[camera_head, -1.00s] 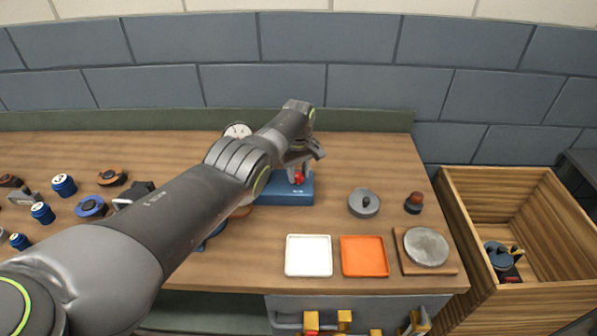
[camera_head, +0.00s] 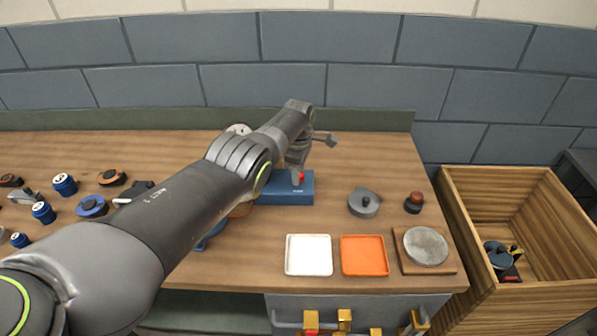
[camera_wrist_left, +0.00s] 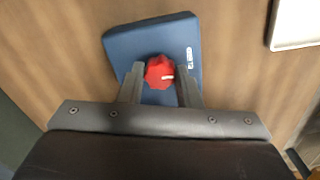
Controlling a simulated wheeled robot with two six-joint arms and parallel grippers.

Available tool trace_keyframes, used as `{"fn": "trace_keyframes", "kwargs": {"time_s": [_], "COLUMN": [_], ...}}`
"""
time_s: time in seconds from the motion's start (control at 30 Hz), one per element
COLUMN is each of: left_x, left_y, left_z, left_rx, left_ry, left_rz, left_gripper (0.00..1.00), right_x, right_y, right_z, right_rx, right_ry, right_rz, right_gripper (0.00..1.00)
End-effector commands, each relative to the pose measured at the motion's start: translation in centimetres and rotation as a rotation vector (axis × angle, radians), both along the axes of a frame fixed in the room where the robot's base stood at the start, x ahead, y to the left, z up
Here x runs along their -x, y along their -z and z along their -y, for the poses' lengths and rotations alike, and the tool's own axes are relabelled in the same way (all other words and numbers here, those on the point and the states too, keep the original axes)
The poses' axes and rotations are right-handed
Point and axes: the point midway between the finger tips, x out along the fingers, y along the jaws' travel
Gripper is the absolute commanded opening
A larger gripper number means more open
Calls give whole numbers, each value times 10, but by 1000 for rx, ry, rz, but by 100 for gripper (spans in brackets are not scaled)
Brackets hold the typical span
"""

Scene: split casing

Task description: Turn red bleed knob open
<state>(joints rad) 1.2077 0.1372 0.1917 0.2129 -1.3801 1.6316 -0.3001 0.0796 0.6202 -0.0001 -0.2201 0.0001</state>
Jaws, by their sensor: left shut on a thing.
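The red bleed knob (camera_wrist_left: 159,72) sits on a blue block (camera_wrist_left: 125,41), with a small white mark on its face. In the left wrist view my left gripper (camera_wrist_left: 160,80) has its two fingers on either side of the knob, shut on it. In the head view the knob (camera_head: 300,177) is a small red patch, partly hidden by my left gripper (camera_head: 298,178). The blue block (camera_head: 290,196) stands on the wooden table, its left part hidden behind my left arm. My right gripper is in neither view.
A white tray (camera_head: 308,269), an orange tray (camera_head: 364,269) and a grey disc on a board (camera_head: 425,270) lie in front to the right. A grey lidded pot (camera_head: 364,203) is right of the block. A wooden crate (camera_head: 548,290) stands at the far right. Several blue and orange parts lie left.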

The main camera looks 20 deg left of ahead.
Motion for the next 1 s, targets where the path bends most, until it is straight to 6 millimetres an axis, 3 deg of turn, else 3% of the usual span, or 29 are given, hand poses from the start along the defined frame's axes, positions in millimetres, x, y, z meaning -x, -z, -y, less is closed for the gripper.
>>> {"fn": "trace_keyframes", "kwargs": {"time_s": [0.57, 0.6, 0.73, 1.0], "left_x": [-3, -3, -2, -1], "left_y": [-3, -3, -2, -1], "left_z": [-1, -1, 0, 0], "left_rx": [-2, -2, -1, -1], "left_ry": [-35, -35, -35, -35], "left_rz": [8, 8, 6, 3], "left_gripper": [8, 33, 50, 52], "right_x": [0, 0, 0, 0], "right_y": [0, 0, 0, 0], "right_z": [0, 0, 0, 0], "right_rx": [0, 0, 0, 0], "right_ry": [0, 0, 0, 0], "right_rz": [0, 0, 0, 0], "right_gripper": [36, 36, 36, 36]}}
